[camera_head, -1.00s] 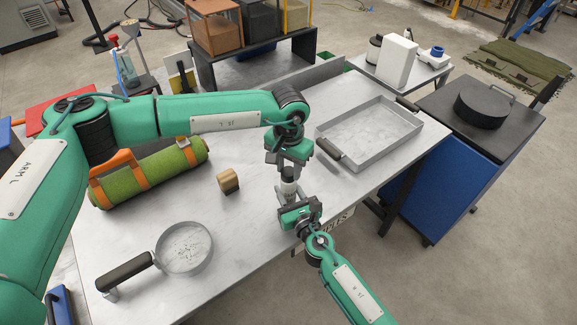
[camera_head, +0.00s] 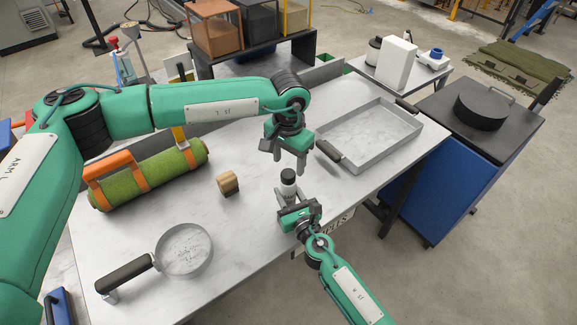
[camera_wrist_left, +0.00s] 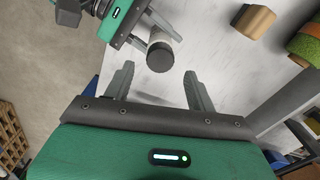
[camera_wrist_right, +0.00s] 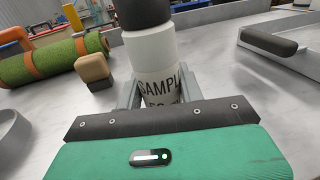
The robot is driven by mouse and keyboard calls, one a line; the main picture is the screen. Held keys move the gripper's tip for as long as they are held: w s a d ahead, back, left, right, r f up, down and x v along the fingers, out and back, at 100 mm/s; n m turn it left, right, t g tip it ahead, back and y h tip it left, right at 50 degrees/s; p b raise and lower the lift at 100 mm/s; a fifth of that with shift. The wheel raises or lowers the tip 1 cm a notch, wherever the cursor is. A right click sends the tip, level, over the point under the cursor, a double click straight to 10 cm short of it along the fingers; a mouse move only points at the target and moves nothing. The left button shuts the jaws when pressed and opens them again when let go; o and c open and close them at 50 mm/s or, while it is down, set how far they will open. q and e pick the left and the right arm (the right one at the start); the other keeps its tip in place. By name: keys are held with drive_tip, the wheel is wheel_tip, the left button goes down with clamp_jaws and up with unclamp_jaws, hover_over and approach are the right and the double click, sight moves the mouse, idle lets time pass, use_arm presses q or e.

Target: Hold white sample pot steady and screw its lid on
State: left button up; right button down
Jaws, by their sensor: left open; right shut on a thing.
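The white sample pot (camera_head: 287,190) stands upright near the table's front edge, with its dark lid (camera_head: 288,176) on top. My right gripper (camera_head: 297,206) is shut on the pot's body from the front. In the right wrist view the pot (camera_wrist_right: 152,52) shows printed lettering between the fingers, and the dark lid (camera_wrist_right: 146,12) sits on it, cut off by the frame top. My left gripper (camera_head: 285,162) is open and empty above the lid, apart from it. In the left wrist view the lid (camera_wrist_left: 160,57) lies beyond the open fingers (camera_wrist_left: 158,88). I cannot tell how tight the lid is.
A wooden block (camera_head: 228,183) and a green turf roll (camera_head: 150,174) with orange straps lie to the left. A round sieve (camera_head: 185,250) lies front left. A shallow metal tray (camera_head: 415,124) lies to the right. The table between is clear.

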use_arm(q)
drive_tip(key=shift+r, duration=0.45)
drive_tip(key=shift+c, duration=0.4)
